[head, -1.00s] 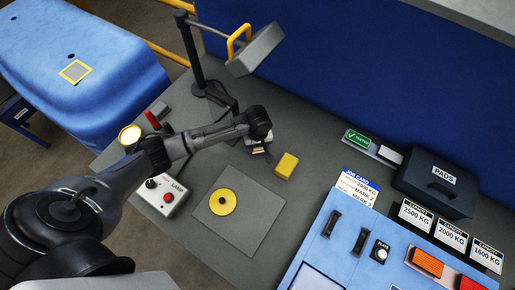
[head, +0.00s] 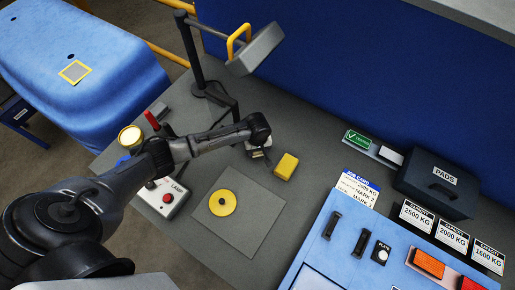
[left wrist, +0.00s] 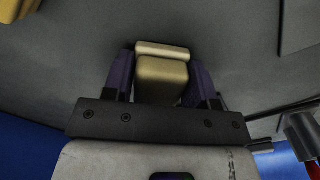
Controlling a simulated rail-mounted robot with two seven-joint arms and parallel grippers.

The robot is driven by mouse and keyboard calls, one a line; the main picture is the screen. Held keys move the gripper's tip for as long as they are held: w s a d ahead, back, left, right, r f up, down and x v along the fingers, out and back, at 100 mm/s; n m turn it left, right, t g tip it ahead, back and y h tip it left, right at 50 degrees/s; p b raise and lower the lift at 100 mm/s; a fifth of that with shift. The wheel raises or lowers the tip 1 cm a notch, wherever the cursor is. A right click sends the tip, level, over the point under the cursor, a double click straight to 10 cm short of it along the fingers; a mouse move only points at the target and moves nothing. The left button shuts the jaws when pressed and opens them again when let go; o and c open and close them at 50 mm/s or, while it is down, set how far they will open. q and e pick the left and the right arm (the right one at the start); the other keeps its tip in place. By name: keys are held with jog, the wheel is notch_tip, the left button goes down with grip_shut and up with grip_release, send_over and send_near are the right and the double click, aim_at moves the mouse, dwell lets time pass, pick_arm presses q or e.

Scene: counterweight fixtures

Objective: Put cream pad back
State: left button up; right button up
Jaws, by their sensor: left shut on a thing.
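The cream pad (left wrist: 162,80) is a small two-part block between the fingers of my left gripper (left wrist: 160,85) in the left wrist view. The gripper is shut on it. In the head view my left gripper (head: 258,156) is over the grey bench, mostly hidden under my wrist, and only a pale bit of the pad shows. I cannot tell whether the pad touches the bench. A black case labelled PADS (head: 437,183) stands at the right with its lid shut. My right gripper is not in view.
A yellow block (head: 286,166) lies just right of my left gripper. A grey mat (head: 252,222) with a yellow disc (head: 222,202) lies in front. A lamp (head: 256,50) on a post stands behind. A LAMP button box (head: 167,200) sits beside my arm. A blue panel (head: 345,245) fills the front right.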

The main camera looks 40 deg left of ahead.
pick_arm(q)
jog(key=o, duration=0.9)
notch_tip(320, 180, up, 12)
jog(key=p, duration=0.1)
jog(key=s+d+f+m+t+h, duration=0.2)
jog(key=s+d+f+m, duration=0.2)
jog(key=s+d+m, duration=0.65)
jog(key=s+a+r+m+y, duration=0.1)
jog(key=s+r, duration=0.1)
jog(key=s, duration=0.6)
jog(key=s+a+r+m+t, duration=0.1)
jog(key=s, duration=0.7)
jog(key=shift+s+r+t+y, duration=0.3)
jog(key=shift+r+y, duration=0.1)
